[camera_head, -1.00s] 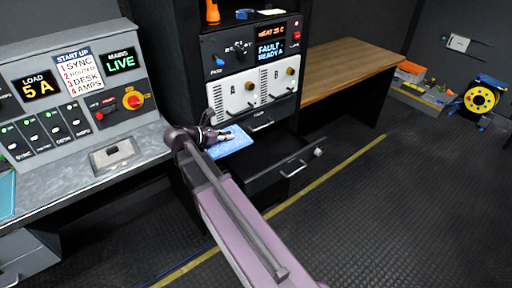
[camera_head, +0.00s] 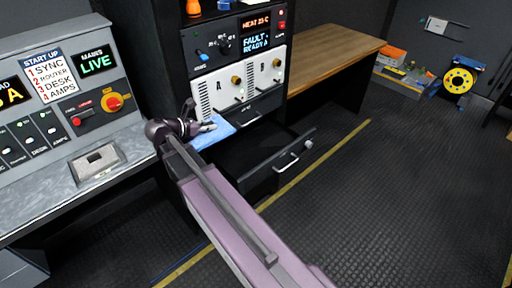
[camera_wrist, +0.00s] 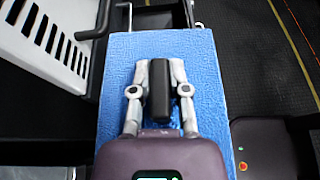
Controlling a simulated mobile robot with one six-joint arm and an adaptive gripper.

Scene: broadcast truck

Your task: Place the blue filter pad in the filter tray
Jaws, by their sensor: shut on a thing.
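The blue filter pad (camera_head: 216,133) is a flat, textured light-blue slab at the left side of the open drawer under the rack unit. It fills the middle of the wrist view (camera_wrist: 118,75). My gripper (camera_head: 208,126) is at the pad, with its fingers (camera_wrist: 160,92) shut on it; a dark block shows between the fingers. The part of the pad under the gripper is hidden. The open black drawer (camera_head: 262,180), which looks like the filter tray, has a front with a silver handle and a knob. Its inside is dark, and I cannot see its floor clearly.
The rack unit (camera_head: 240,88) with white A and B modules stands just behind the pad. The grey control desk (camera_head: 40,195) is at left. A wooden bench (camera_head: 335,55) is at right.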

